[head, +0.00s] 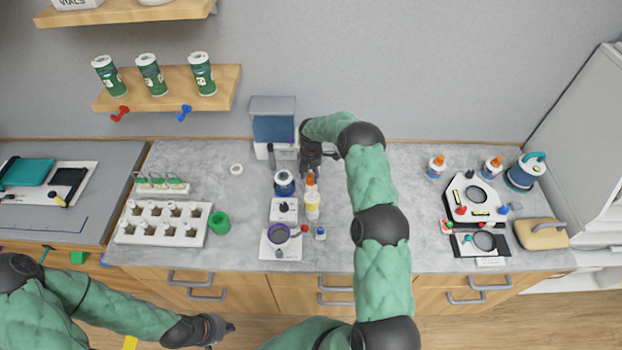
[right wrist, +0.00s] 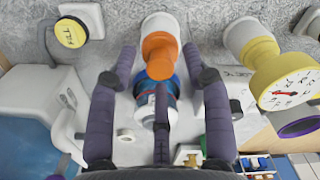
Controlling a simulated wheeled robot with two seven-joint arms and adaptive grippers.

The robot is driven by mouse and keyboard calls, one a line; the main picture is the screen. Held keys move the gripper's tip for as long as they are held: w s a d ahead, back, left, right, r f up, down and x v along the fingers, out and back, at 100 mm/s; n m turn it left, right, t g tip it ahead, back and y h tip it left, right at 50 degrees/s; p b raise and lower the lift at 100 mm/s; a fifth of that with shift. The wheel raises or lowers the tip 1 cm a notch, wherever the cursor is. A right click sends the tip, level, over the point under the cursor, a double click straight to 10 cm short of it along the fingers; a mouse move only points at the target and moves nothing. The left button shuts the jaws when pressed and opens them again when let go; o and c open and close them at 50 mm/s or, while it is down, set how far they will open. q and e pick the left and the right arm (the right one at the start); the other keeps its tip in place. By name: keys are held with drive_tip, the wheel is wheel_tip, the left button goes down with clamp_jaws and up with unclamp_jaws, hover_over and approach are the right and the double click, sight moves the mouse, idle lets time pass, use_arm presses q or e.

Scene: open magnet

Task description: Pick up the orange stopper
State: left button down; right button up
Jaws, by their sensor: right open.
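My right gripper (head: 312,158) reaches down at the back of the counter, just behind the stopper. It is open and empty in the right wrist view (right wrist: 160,65); I cannot tell whether a finger touches the stopper. My left gripper (head: 213,329) hangs in front of the counter, its fingers too small to judge.
A blue-capped jar (head: 284,183) and a white device (head: 283,212) stand left of the stopper. A blue and grey box (head: 273,125) stands behind. A white rack (head: 128,232) and green ring (head: 219,223) are further left. More orange-capped bottles (head: 436,167) stand right.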

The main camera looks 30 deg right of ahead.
drive_tip(key=shift+f, duration=0.6)
clamp_jaws()
drive_tip(key=shift+r, duration=0.15)
